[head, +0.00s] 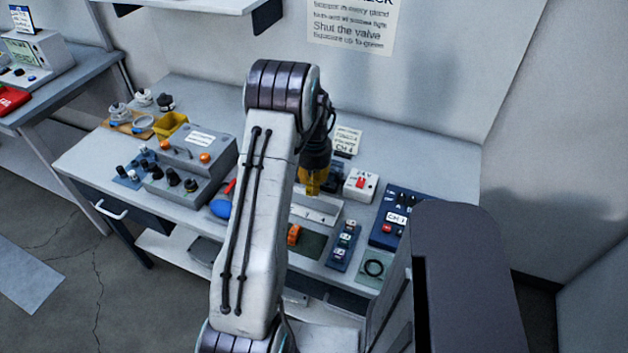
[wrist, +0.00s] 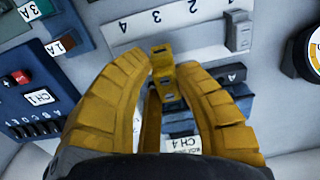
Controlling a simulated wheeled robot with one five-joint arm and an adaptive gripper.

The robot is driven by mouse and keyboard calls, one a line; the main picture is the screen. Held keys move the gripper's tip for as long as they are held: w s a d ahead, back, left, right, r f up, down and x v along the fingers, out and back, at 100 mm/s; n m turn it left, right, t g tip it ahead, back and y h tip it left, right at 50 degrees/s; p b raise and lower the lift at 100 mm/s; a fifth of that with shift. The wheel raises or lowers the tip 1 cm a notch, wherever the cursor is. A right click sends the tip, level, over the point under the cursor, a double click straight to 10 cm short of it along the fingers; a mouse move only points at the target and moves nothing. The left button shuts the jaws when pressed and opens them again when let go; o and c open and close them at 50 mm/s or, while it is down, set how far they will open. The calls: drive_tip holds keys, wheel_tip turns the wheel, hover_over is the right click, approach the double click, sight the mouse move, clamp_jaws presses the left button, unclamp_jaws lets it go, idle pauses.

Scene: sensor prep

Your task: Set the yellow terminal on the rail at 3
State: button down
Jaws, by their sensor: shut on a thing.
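The yellow terminal (wrist: 162,68) is a small block with dark slots. My gripper (wrist: 163,80) has yellow fingers shut on it, one on each side. In the head view my gripper (head: 314,182) points down over the pale rail (head: 318,208); the terminal cannot be told apart from the fingers there. The wrist view shows the rail's numbered strip (wrist: 180,30) with 2, 3 and 4. The terminal appears close to the strip, roughly in line with the 3. I cannot tell whether it touches the rail. A grey block (wrist: 238,32) sits on the rail near its end.
An orange piece (head: 293,234) lies on a dark green mat, partly hidden by my arm. A blue fuse holder (head: 344,247), a white box with a red switch (head: 360,184) and a dark blue panel (head: 385,235) stand right of it. A grey block unit (head: 195,165) stands left.

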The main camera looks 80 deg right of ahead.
sight(314, 204)
drive_tip(key=shift+f+b, duration=0.8)
drive_tip(key=shift+f, duration=0.8)
drive_tip(key=shift+f+b, duration=0.8)
drive_tip(key=shift+b, duration=0.2)
drive_tip(key=shift+a+f+b, duration=0.1)
drive_tip(key=shift+f+b, duration=0.25)
drive_tip(key=shift+b, duration=0.25)
idle(1.0)
drive_tip(key=c, duration=1)
unclamp_jaws()
drive_tip(key=shift+o, duration=0.2)
drive_tip(key=shift+r, duration=0.2)
drive_tip(key=shift+r+p, duration=2.3)
drive_tip(key=shift+r, duration=1.05)
